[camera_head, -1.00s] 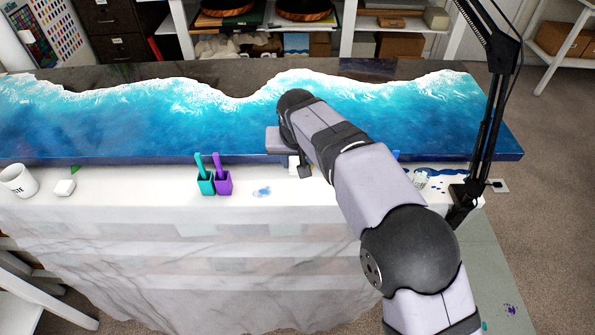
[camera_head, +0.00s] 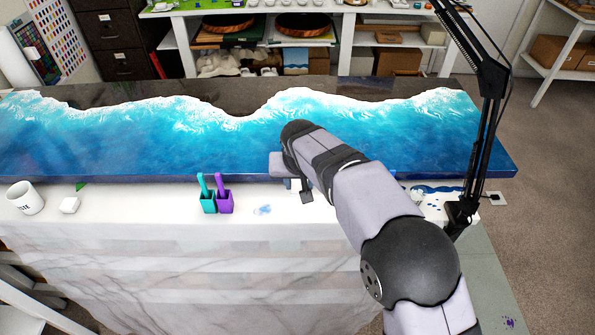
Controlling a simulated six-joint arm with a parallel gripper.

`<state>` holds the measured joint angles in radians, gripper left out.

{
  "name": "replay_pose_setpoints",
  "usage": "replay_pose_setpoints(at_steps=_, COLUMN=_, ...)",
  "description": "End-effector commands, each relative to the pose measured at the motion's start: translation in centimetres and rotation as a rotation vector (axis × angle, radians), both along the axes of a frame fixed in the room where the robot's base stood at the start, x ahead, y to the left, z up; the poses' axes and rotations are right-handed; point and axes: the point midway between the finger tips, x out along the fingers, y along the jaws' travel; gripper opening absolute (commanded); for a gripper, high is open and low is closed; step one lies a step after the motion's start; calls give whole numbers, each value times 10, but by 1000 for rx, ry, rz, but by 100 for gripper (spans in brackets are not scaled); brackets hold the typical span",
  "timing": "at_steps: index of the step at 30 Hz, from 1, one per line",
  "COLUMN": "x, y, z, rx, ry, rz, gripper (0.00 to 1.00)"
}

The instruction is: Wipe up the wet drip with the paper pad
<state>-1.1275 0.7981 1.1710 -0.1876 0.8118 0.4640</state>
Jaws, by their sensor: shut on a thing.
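The wet drip is a small pale blue smear (camera_head: 263,209) on the white-covered ledge, just right of the two small cups. My gripper (camera_head: 299,188) is to the right of the smear and slightly behind it, close to the front edge of the blue slab. It is shut on a white piece that appears to be the paper pad (camera_head: 295,184). Most of the pad is hidden by my gripper and arm. I cannot tell whether the pad touches the cover. The pad and the smear are apart.
A teal cup (camera_head: 207,203) and a purple cup (camera_head: 225,203) with sticks stand left of the smear. A white mug (camera_head: 25,198) and white block (camera_head: 69,205) are far left. The blue resin slab (camera_head: 200,150) lies behind. A black lamp stand (camera_head: 478,150) and blue spots are right.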

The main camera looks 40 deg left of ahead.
Motion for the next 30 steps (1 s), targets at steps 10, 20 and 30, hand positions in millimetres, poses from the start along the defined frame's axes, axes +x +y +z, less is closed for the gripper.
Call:
replay_pose_setpoints(at_steps=10, x=-30, y=20, z=-28, rx=0, ry=2, rz=101, gripper=17)
replay_pose_setpoints(at_steps=20, x=-45, y=49, z=-19, rx=2, ry=2, rz=428, gripper=17)
replay_pose_setpoints(at_steps=30, x=-49, y=59, z=-15, rx=1, ry=2, rz=719, gripper=17)
